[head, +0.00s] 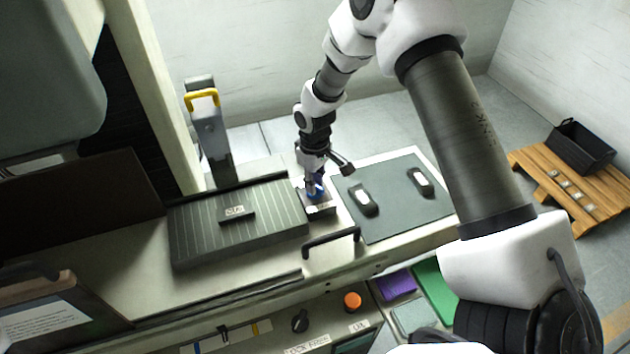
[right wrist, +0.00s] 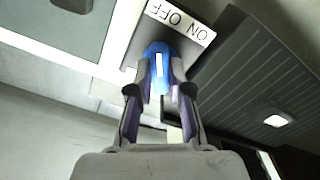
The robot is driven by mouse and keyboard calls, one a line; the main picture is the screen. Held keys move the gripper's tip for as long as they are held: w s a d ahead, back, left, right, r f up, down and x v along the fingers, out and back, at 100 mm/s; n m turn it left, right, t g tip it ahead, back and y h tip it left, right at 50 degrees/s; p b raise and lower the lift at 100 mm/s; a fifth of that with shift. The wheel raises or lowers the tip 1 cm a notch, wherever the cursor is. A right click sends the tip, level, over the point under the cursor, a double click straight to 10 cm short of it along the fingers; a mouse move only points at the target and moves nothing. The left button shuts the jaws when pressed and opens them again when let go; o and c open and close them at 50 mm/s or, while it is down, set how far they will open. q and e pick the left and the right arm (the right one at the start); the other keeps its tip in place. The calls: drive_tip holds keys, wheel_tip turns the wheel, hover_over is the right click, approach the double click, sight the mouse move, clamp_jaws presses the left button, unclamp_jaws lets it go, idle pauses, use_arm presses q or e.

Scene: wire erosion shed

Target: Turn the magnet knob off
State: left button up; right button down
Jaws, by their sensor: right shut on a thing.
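The blue magnet knob (head: 317,190) sits on a small dark box (head: 319,209) on the bench, at the right end of the ridged dark plate. In the right wrist view the blue knob (right wrist: 154,52) has a white mark and stands below a white label (right wrist: 181,21) reading ON and OFF upside down, with OFF at left. My right gripper (right wrist: 159,78) is shut on the knob, with a finger on each side. In the head view the right gripper (head: 314,184) comes down from above and partly hides the knob. My left gripper is not in view.
The ridged dark plate (head: 200,240) lies left of the knob. A grey mat (head: 390,212) with two dark white-topped items lies to the right. A black handle (head: 331,241) is in front. A yellow-handled post (head: 203,98) stands behind left. A wooden pallet (head: 540,160) holds a black crate (head: 581,147).

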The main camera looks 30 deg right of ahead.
drive_tip(key=shift+s+f+n, duration=0.1)
drive_tip(key=shift+n, duration=1.2)
drive_tip(key=c, duration=1.1)
unclamp_jaws()
drive_tip(key=shift+w, duration=0.2)
wheel_tip(320, 180, up, 12)
drive_tip(key=shift+f, duration=0.1)
